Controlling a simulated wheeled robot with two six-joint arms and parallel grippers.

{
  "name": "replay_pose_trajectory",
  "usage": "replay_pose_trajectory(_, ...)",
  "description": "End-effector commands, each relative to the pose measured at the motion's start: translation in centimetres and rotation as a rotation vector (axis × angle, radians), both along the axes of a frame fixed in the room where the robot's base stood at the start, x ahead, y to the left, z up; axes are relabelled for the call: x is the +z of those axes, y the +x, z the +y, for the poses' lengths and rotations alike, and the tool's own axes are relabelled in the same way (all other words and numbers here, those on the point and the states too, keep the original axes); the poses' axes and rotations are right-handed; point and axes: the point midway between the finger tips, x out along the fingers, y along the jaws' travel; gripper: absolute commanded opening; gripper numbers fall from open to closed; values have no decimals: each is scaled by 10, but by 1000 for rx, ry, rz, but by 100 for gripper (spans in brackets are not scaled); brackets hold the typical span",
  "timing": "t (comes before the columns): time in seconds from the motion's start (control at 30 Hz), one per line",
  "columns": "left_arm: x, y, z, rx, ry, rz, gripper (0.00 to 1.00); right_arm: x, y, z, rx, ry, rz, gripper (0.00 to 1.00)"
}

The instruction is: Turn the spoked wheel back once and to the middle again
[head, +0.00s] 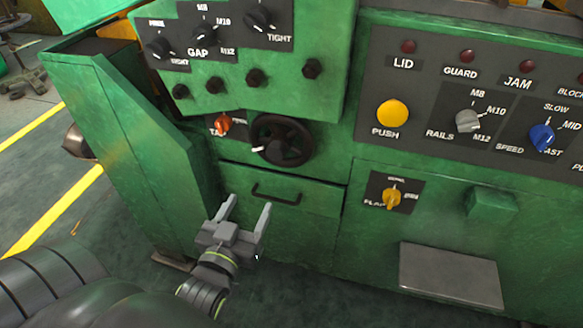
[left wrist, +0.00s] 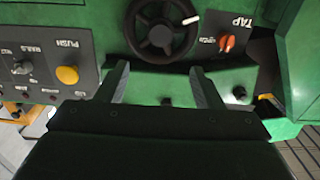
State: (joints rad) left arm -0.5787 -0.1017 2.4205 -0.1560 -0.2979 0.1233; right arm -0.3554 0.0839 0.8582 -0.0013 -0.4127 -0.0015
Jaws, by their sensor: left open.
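The spoked wheel (head: 283,140) is black and sits on the green machine front, just above a drawer with a dark handle. A pale grip sticks out at its left side in the head view. In the left wrist view the wheel (left wrist: 162,27) is at the top middle, with the pale grip at its right. My left gripper (head: 248,208) is open and empty, below and left of the wheel, in front of the drawer and apart from it. Its two fingers (left wrist: 158,80) also show in the left wrist view. My right gripper is not in view.
An orange TAP knob (head: 222,123) is close left of the wheel. Black GAP knobs (head: 204,30) and several dark bolts sit above. A yellow push button (head: 393,114), a yellow flap knob (head: 391,197) and a grey plate (head: 450,277) are to the right. The drawer handle (head: 276,195) sticks out below the wheel.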

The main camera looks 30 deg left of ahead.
Motion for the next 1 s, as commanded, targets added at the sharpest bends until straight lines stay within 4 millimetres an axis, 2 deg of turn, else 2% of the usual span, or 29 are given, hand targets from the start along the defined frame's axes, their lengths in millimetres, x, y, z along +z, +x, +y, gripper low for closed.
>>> replay_pose_trajectory(0.13,3,5,1,-3,3,-9,61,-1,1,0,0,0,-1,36)
replay_pose_trajectory(0.27,4,19,4,-5,4,-9,61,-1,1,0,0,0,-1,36)
replay_pose_trajectory(1.0,4,140,34,0,4,-7,61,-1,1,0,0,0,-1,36)
